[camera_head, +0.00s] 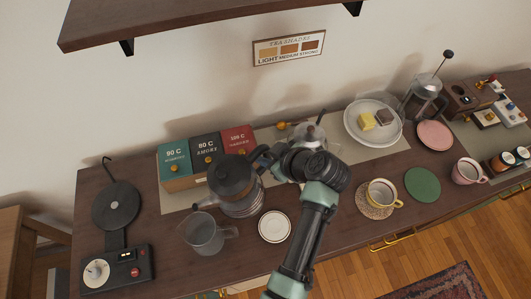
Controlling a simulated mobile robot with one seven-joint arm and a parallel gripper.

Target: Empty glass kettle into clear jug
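The glass kettle (243,203) has a dark lid and a clear body. It is left of the middle of the counter, with its spout side toward the clear jug. The clear jug (204,236) stands upright at the front left, just left of and in front of the kettle, with its handle to the right. My gripper (261,157) is at the kettle's handle side and appears shut on it. The fingertips and most of the handle are hard to make out. I cannot tell how much liquid is in either vessel.
A white saucer (274,226) lies right of the kettle. Tea boxes (207,158) stand behind it. A glass pot (312,136) is partly hidden behind my arm. A black burner device (116,206) is at left. A yellow cup (382,193) and a plate (352,121) are at right.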

